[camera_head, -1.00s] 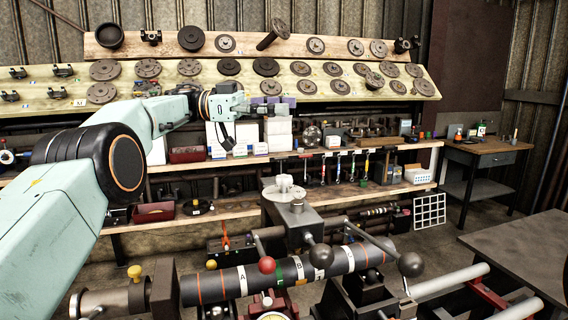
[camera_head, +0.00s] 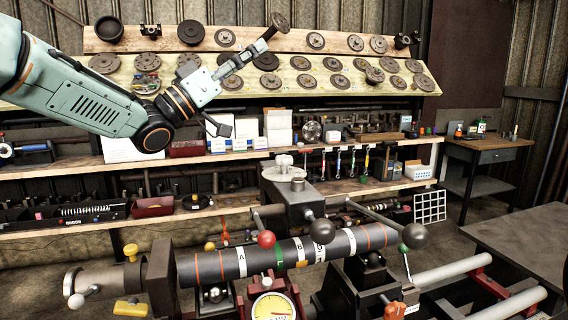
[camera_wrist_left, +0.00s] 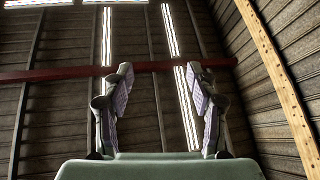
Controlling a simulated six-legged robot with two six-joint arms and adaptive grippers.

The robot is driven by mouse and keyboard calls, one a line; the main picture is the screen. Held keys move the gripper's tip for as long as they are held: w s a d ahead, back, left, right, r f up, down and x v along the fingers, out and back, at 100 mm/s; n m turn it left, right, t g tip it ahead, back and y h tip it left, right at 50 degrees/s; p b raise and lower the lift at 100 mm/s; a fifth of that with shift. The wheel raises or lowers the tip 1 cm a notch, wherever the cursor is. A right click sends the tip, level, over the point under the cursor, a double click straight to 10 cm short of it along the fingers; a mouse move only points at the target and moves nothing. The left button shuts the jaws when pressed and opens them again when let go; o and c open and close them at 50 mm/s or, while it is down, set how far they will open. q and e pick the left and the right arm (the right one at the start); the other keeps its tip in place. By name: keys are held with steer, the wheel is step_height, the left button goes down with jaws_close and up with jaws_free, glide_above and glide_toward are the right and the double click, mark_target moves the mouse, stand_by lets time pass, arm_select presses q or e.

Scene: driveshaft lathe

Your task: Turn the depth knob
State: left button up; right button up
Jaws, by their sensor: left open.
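I cannot tell which knob is the depth knob. A yellow-faced dial (camera_head: 272,307) sits at the bottom edge, partly cut off. My left gripper (camera_head: 257,48) is raised high in front of the parts boards, well above all knobs. In the left wrist view its two fingers (camera_wrist_left: 161,92) stand apart with nothing between them. My right gripper is not in view.
A dark shaft (camera_head: 205,268) with lettered bands lies across the lathe. Behind it are shelves (camera_head: 235,206) with boxes and tools, and sloped boards (camera_head: 436,88) with discs. A table (camera_head: 530,240) stands at right. Open floor lies between.

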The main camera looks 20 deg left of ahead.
arm_select(q)
step_height(320, 180, down, 13)
steer(key=s+d+n+y, duration=0.1)
steer(key=d+n+y, duration=0.1)
steer(key=n+y, duration=0.35)
steer(key=m+g+y, duration=0.1)
steer(key=m+y, duration=0.2)
steer(key=y, duration=0.1)
glide_toward(278, 160)
steer(key=x, duration=0.4)
steer(key=shift+w+d+m, duration=0.1)
steer(key=shift+w+m, duration=0.25)
steer(key=shift+w, duration=0.25)
steer(key=x, duration=0.5)
steer(key=shift+w+d, duration=0.2)
steer(key=shift+d, duration=0.1)
steer(key=shift+w+d, duration=0.15)
steer(key=shift+w, duration=0.4)
steer(key=shift+d, duration=0.1)
steer(key=shift+c, duration=0.3)
